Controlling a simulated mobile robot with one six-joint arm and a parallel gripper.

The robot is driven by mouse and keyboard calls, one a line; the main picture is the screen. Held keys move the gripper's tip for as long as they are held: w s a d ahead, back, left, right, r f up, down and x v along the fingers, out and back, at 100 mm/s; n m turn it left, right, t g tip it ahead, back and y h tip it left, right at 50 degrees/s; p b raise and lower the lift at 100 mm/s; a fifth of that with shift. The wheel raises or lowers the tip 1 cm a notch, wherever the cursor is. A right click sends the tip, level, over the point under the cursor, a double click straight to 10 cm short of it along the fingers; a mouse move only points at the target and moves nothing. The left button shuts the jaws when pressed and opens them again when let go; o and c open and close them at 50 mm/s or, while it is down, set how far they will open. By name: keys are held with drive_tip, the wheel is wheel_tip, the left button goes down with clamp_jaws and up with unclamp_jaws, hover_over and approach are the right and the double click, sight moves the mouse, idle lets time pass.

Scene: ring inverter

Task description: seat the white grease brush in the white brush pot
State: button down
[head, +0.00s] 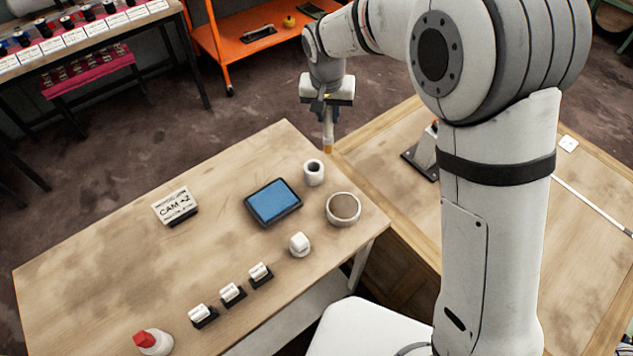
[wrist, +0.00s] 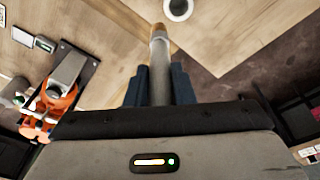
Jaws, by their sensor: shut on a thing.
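My gripper (head: 325,112) is shut on the white grease brush (head: 328,132), which hangs tip down with a tan bristle end. It is held above and behind the white brush pot (head: 314,172), apart from it, near the table's back right corner. In the wrist view, my gripper (wrist: 159,85) grips the brush (wrist: 159,55), and the brush pot (wrist: 178,8) shows at the top edge, with a dark opening. The pot stands upright and looks empty.
A blue tray (head: 272,202), a round bowl (head: 343,208) and a small white jar (head: 299,244) stand near the pot. A CAM sign (head: 176,206) and several white rollers on black stands are farther left. A second wooden table (head: 380,140) adjoins at right.

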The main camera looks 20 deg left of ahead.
drive_tip(key=s+a, duration=0.2)
drive_tip(key=a, duration=0.1)
drive_tip(key=shift+s+f, duration=0.1)
drive_tip(key=shift+s, duration=0.05)
wheel_tip(320, 180, down, 10)
drive_tip(key=p, duration=0.1)
drive_tip(key=shift+r+p, duration=0.2)
drive_tip(key=shift+p, duration=0.15)
idle(0.3)
drive_tip(key=c, duration=1.2)
unclamp_jaws()
drive_tip(key=shift+c, duration=0.2)
drive_tip(key=shift+f, duration=0.15)
